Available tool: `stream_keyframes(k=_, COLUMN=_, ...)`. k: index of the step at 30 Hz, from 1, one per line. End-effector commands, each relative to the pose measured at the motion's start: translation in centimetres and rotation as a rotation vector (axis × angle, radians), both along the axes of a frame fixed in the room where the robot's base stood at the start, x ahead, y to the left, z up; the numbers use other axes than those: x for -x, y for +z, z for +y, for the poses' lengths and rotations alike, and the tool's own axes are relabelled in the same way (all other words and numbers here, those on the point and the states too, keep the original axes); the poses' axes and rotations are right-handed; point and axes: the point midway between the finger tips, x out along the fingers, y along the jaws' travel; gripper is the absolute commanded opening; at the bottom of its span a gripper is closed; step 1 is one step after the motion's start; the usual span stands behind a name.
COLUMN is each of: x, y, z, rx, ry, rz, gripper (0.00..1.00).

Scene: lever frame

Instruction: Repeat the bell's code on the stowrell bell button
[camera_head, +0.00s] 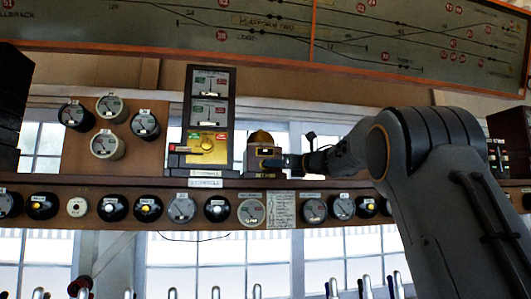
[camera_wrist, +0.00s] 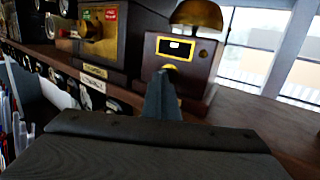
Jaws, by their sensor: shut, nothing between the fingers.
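The bell is a dark wooden box (camera_head: 256,165) with a brass dome (camera_head: 262,138), on the shelf right of the tall block instrument. A small yellow-brass piece (camera_wrist: 168,67), perhaps the button, shows low on that front, partly hidden by my fingers. My gripper (camera_wrist: 162,78) is shut and empty, its tips right in front of that piece; I cannot tell whether they touch. In the head view my gripper (camera_head: 288,161) is at the bell's right side.
The block instrument (camera_head: 209,115) with a yellow lower panel stands close left of the bell; a white label (camera_head: 206,183) reading roughly "Stowrell" is below it. Round dials and plungers line the shelf front (camera_head: 150,184). Lever tops (camera_head: 335,288) stand below. Shelf right of the bell is clear.

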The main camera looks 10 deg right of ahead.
Motion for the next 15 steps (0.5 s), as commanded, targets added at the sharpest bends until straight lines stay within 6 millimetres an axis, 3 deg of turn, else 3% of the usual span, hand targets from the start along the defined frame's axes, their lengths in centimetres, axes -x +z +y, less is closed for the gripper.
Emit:
stream_keyframes(k=5, x=-0.7, y=0.1, z=0.0, rx=0.0, ry=0.0, rz=0.0, gripper=0.0)
stream_keyframes(k=15, x=0.4, y=-0.1, z=0.0, rx=-0.001, ry=0.0, rz=-0.001, gripper=0.0)
